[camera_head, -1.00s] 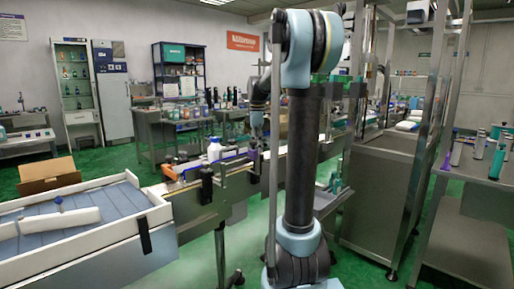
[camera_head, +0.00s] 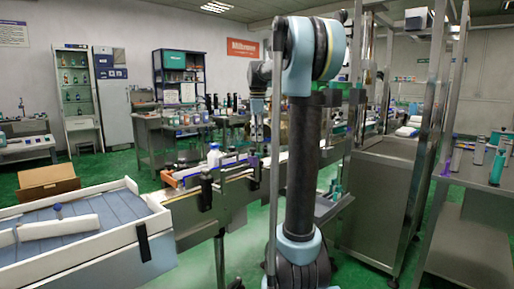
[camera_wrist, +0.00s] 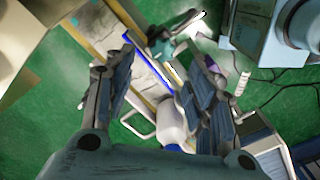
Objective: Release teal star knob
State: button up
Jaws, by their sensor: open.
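A teal knob-like part (camera_wrist: 165,45) shows near the top middle of the wrist view, beside the conveyor rail. Its exact star shape is hard to make out. My gripper (camera_wrist: 165,64) is open, with its two fingers spread wide and nothing held between them. The teal part appears beyond the fingertips and apart from them. In the head view, my arm's end hangs behind the upright arm link, and the fingers are not clear there.
A white bottle (camera_wrist: 171,122) stands on the conveyor; it also shows in the head view (camera_head: 214,155). A purple part (camera_head: 253,161) sits near the rail. A white-walled tray (camera_head: 150,212) stands at left, a steel cabinet (camera_head: 375,205) at right. Green floor lies between.

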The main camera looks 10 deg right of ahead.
jog(key=shift+r, duration=2.05)
jog(key=s+f+m+t, duration=0.2)
jog(key=s+f+m, duration=1.2)
jog(key=s+f, duration=1.8)
jog(key=s, duration=0.3)
jog(key=shift+s+d+f+m, duration=0.15)
jog(key=shift+s+d+m, duration=0.15)
jog(key=shift+d+m, duration=0.1)
jog(key=shift+w, duration=0.1)
jog(key=shift+w+f, duration=0.2)
jog(key=shift+w, duration=0.15)
